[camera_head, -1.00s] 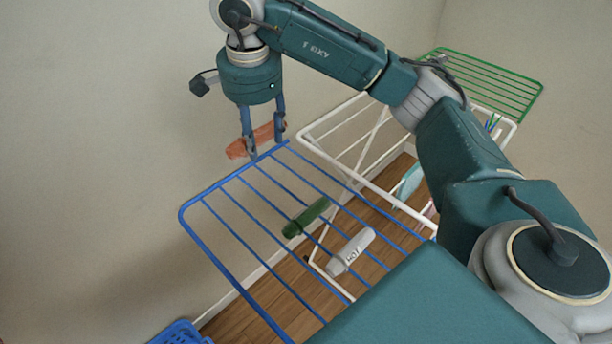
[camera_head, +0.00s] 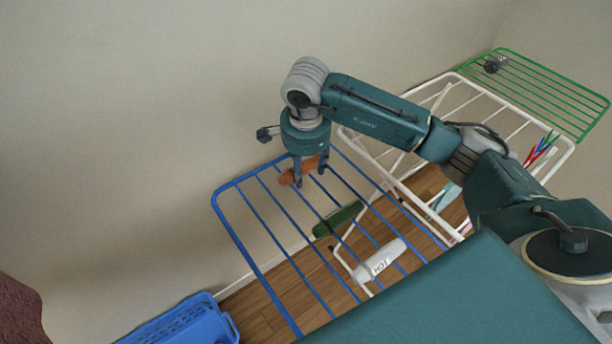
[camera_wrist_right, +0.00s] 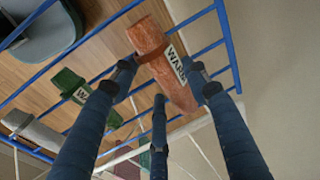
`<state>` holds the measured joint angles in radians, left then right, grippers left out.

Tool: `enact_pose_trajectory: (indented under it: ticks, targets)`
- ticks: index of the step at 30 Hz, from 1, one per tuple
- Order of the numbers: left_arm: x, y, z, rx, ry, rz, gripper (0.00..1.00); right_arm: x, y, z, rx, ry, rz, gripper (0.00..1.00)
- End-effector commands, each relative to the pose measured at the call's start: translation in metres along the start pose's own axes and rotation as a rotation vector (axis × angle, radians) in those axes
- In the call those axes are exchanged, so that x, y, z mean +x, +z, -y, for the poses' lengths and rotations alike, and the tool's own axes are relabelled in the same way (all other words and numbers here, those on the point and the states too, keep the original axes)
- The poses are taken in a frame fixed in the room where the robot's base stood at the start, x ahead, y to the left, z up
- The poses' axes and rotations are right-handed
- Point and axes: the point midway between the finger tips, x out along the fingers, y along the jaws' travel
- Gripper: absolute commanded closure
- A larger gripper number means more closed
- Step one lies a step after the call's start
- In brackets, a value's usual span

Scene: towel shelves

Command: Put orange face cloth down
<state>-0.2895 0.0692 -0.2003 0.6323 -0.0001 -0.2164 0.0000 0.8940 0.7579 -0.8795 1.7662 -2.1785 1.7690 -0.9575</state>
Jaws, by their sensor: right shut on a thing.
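The orange face cloth (camera_head: 290,177) is rolled up and held by my right gripper (camera_head: 311,176) over the far left end of the blue rack (camera_head: 250,247). In the right wrist view the orange cloth (camera_wrist_right: 160,62), with a label reading "WAR", sits between the fingers of my right gripper (camera_wrist_right: 165,80). The blue bars show close behind the cloth; I cannot tell whether it touches them. My left gripper is not in view.
A green roll (camera_head: 338,219) and a white roll (camera_head: 380,260) show beneath or among the blue bars. A white drying rack (camera_head: 400,185) and a green rack section (camera_head: 560,85) stand to the right. A blue basket (camera_head: 185,325) is at the lower left. Pegs (camera_head: 541,150) are on the white rack.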

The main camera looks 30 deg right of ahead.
Motion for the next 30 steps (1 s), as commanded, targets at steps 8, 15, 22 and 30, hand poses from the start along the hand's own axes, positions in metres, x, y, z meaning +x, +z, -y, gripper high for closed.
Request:
enact_pose_trajectory:
  ticks: [8, 15, 22, 30]
  targets:
    - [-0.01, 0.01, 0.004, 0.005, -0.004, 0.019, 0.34, 0.034, 0.004, -0.005, 0.0, 0.002, 0.002, 0.82]
    - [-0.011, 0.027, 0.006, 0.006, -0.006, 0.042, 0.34, 0.044, 0.005, -0.006, -0.001, -0.002, 0.0, 0.82]
    - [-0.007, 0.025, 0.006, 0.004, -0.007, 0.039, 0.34, 0.048, 0.005, -0.006, -0.001, -0.002, 0.0, 0.82]
    - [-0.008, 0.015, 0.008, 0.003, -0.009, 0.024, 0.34, 0.046, 0.005, -0.006, -0.001, -0.001, 0.0, 0.36]
